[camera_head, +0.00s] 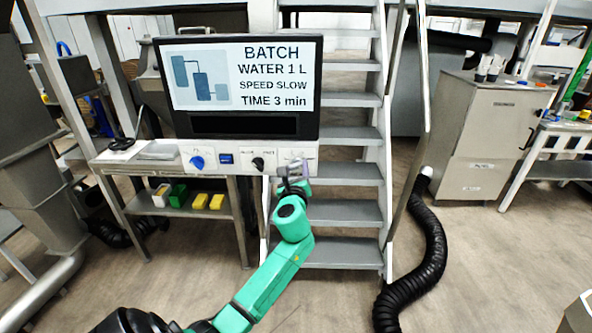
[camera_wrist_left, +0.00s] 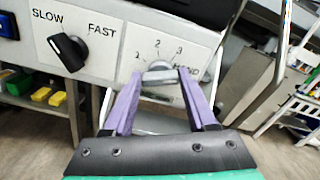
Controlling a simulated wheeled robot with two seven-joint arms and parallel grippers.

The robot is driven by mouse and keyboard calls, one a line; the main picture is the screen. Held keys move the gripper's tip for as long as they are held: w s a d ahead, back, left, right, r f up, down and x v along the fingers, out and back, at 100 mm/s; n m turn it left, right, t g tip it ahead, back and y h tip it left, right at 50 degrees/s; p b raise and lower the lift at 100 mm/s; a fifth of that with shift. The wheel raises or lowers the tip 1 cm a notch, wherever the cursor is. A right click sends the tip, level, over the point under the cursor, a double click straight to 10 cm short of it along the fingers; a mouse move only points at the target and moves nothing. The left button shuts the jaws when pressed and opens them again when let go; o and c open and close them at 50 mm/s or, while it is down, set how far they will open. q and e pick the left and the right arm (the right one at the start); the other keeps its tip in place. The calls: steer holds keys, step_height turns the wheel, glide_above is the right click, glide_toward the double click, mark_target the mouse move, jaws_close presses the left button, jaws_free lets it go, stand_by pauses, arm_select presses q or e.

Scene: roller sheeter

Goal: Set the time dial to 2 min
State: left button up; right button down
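The time dial (camera_wrist_left: 160,72) is a grey knob on the white panel (camera_wrist_left: 112,72), with the marks 1, 2 and 3 above it. Which mark it points at is hard to tell. My left gripper (camera_wrist_left: 160,77) is open, its two purple fingers on either side of the dial; whether they touch it is unclear. In the head view my left gripper (camera_head: 293,172) is at the right end of the panel and hides the dial. The screen (camera_head: 240,75) reads BATCH, WATER 1 L, SPEED SLOW, TIME 3 min. My right gripper is not in view.
A black speed knob (camera_wrist_left: 69,51) between SLOW and FAST sits left of the dial. Metal stairs (camera_head: 345,215) stand behind and right of the panel. Yellow and green boxes lie on the shelf below.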

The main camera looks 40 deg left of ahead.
arm_select(q)
steer(key=shift+f+n, duration=0.1)
steer(key=shift+n, duration=0.2)
steer(key=shift+n+b, duration=0.3)
steer(key=shift+n, duration=0.2)
steer(key=n+b, duration=0.1)
steer(key=n, duration=0.2)
steer(key=n+b, duration=0.1)
steer(key=n, duration=0.2)
steer(key=shift+f+n, duration=0.2)
steer(key=shift+n, duration=0.2)
steer(key=n+b, duration=0.2)
steer(key=n, duration=0.3)
steer(key=shift+a+f, duration=0.1)
steer(key=shift+n+b, duration=0.85)
steer(key=shift+n, duration=1.25)
steer(key=o, duration=1.4)
steer(key=shift+c, duration=0.2)
